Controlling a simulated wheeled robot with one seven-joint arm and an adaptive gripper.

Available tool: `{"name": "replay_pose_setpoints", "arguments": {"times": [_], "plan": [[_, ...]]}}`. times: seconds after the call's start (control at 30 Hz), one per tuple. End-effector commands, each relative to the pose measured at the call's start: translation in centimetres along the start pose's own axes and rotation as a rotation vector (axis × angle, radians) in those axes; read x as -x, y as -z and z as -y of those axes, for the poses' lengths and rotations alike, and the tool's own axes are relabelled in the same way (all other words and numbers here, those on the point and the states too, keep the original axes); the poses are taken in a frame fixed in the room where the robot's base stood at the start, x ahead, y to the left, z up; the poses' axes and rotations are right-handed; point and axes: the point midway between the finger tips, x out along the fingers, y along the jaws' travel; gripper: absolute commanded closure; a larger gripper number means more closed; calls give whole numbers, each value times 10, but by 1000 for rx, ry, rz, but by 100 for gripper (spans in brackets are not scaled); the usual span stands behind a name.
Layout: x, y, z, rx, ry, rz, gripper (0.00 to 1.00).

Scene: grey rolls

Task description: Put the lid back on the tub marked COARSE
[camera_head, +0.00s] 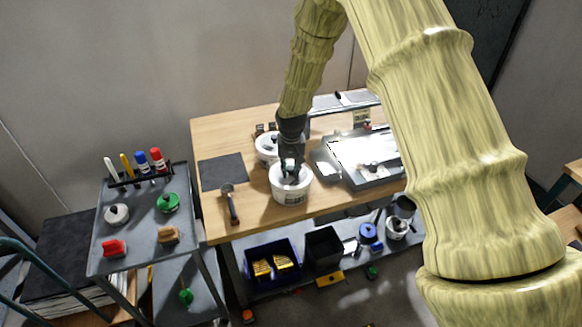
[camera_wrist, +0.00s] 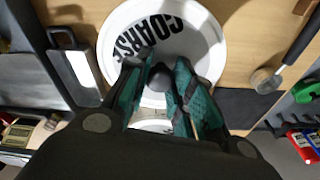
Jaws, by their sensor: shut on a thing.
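The front white tub (camera_head: 291,195) stands upright near the middle of the wooden table, with a dark label on its front. My gripper (camera_head: 290,166) points down at its top. In the wrist view the fingers (camera_wrist: 160,84) are shut on the dark knob (camera_wrist: 160,76) of a white lid (camera_wrist: 190,62). Dark letters reading COARSE appear on the white surface beside the knob. The lid is at the mouth of the front tub; I cannot tell whether it sits flush. A second white tub (camera_head: 263,152) stands just behind, partly hidden by my gripper.
A dark mat (camera_head: 222,172) and a scoop (camera_head: 231,204) lie left of the tubs. A grey tray-like device (camera_head: 365,158) stands to the right. A cart (camera_head: 137,225) at the left holds markers, a white-based knob piece (camera_head: 116,214) and a green one (camera_head: 168,202). Bins sit on the lower shelf.

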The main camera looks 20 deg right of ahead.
Motion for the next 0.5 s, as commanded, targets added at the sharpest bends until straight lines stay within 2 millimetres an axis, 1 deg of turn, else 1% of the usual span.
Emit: {"name": "replay_pose_setpoints", "arguments": {"times": [0.23,0.27,0.3,0.4,0.5], "plan": [[0,0,0,0,0,0,100],[0,0,0,0,0,0,75],[0,0,0,0,0,0,68],[0,0,0,0,0,0,52],[0,0,0,0,0,0,52]]}}
